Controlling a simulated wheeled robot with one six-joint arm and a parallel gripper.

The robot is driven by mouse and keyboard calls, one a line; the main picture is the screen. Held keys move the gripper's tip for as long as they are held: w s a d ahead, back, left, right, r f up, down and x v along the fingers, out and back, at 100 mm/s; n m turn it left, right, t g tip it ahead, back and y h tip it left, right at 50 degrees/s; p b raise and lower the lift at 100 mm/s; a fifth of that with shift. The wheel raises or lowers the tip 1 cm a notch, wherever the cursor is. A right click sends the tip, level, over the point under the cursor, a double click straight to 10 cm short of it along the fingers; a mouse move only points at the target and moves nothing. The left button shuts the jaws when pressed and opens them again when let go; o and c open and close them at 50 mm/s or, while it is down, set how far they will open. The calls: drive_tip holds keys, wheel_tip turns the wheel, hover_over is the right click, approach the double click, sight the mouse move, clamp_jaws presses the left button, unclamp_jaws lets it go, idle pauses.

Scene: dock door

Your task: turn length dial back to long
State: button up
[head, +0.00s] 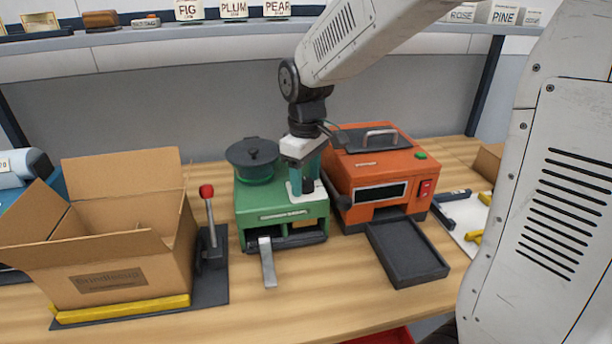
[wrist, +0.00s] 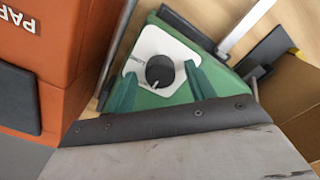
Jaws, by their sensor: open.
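The green machine (head: 256,207) stands mid-bench with a dark round lid at its back left. Its length dial (wrist: 160,71) is a dark round knob on a white plate (wrist: 147,42). Small lettering on the plate is too small to read, so I cannot tell the dial's setting. My gripper (head: 306,176) is above the machine's right front, pointing down at the dial (head: 308,186). In the wrist view, the green fingers of my gripper (wrist: 161,80) are open, one on each side of the dial, with gaps showing. I cannot tell their height above the plate.
An orange machine (head: 385,185) with a dark tray (head: 407,252) stands close on the right. A red-knobbed lever (head: 208,215) and an open cardboard box (head: 125,245) are on the left. A metal strip (head: 267,262) sticks out in front of the green machine.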

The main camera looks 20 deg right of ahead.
drive_tip(key=shift+c, duration=0.3)
drive_tip(key=c, duration=0.9)
drive_tip(key=shift+m, duration=0.4)
drive_tip(key=m, duration=0.2)
drive_tip(key=shift+m, duration=0.4)
drive_tip(key=m, duration=0.4)
drive_tip(key=shift+m, duration=0.3)
drive_tip(key=m, duration=0.4)
drive_tip(key=shift+m, duration=1.9)
